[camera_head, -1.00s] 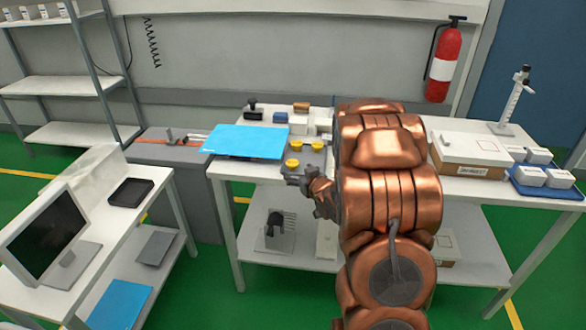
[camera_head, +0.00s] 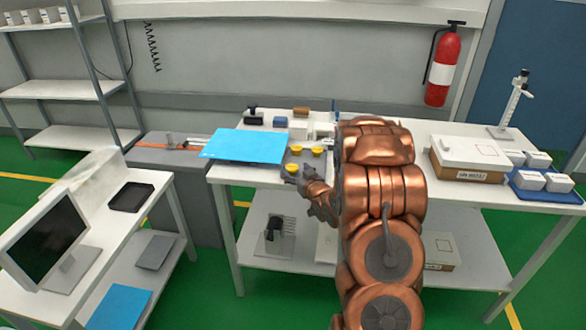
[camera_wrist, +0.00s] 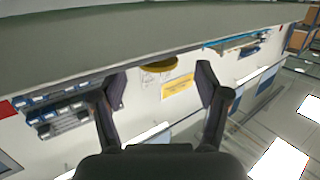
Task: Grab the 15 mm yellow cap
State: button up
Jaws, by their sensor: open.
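Several yellow caps stand on a small grey tray (camera_head: 318,163): one at the back left (camera_head: 297,149), one at the back right (camera_head: 319,149) and one at the front left (camera_head: 292,168). I cannot read sizes, so which is the 15 mm cap is unclear. My gripper (camera_head: 303,181) is low at the tray's front, close to the front-left cap. In the wrist view, which is upside down, my gripper's fingers (camera_wrist: 160,78) are spread apart, with one yellow cap (camera_wrist: 160,65) showing beyond and between them. Nothing is held.
A blue sheet (camera_head: 247,146) lies left of the tray on the white table (camera_head: 232,174). Small boxes and blocks (camera_head: 280,121) stand behind it. My arm hides the middle of the table. A cardboard box (camera_head: 465,172) and a blue tray with white boxes (camera_head: 545,192) are at the right.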

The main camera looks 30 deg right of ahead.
aim_at(293, 168)
jog(key=shift+p+x, duration=0.35)
jog(key=shift+x, duration=1.3)
jog(key=shift+d+f, duration=0.1)
jog(key=shift+c, duration=0.3)
jog(key=c, duration=0.9)
